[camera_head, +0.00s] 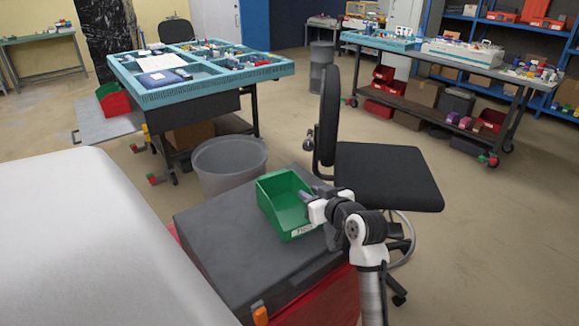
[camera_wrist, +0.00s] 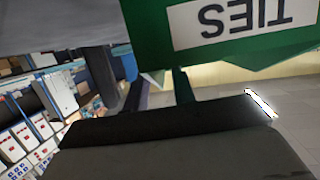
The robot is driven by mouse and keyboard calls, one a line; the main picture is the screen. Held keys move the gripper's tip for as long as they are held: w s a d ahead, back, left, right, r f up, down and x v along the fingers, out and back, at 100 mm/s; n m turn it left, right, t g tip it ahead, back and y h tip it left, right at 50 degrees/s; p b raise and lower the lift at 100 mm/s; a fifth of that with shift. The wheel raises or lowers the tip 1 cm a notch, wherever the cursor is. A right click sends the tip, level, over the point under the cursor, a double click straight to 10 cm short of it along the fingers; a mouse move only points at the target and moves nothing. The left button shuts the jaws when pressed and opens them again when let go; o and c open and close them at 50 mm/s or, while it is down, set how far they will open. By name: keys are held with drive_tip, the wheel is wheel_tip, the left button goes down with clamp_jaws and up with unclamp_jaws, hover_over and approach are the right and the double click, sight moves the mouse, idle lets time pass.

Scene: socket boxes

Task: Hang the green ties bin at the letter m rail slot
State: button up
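The green ties bin (camera_head: 279,198) is an open-topped tub with a pale label on its front, over the dark grey case top in the head view. I cannot tell if it rests there or is slightly raised. The bin (camera_wrist: 148,24) fills the top of the wrist view, its TIES label upside down. My gripper (camera_head: 306,197) is at the bin's right wall. In the wrist view, my gripper's dark fingers (camera_wrist: 160,88) reach up to the bin's lower edge. Whether they clamp the wall is unclear. The letter m rail slot cannot be made out.
A grey case (camera_head: 225,245) lies under the bin, beside a large white surface (camera_head: 85,240). A black chair (camera_head: 385,175) stands close at right, a grey trash can (camera_head: 228,165) behind. A blue-topped workbench (camera_head: 200,92) and another bench (camera_head: 440,60) stand farther back, with open floor between.

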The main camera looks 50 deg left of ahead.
clamp_jaws()
drive_tip(key=shift+r, duration=0.2)
drive_tip(key=shift+r+p, duration=0.95)
drive_tip(key=shift+r, duration=0.1)
drive_tip(key=shift+d, duration=0.15)
drive_tip(key=shift+s+d+r+b, duration=0.1)
drive_tip(key=shift+s+d+b, duration=0.25)
drive_tip(key=shift+d, duration=1.25)
drive_tip(key=shift+s+d+b, duration=0.2)
drive_tip(key=shift+s+d, duration=0.3)
drive_tip(key=shift+d, duration=1.05)
drive_tip(key=shift+s+d+r+b, duration=0.1)
drive_tip(key=shift+s+d+b, duration=0.25)
drive_tip(key=shift+d, duration=1.25)
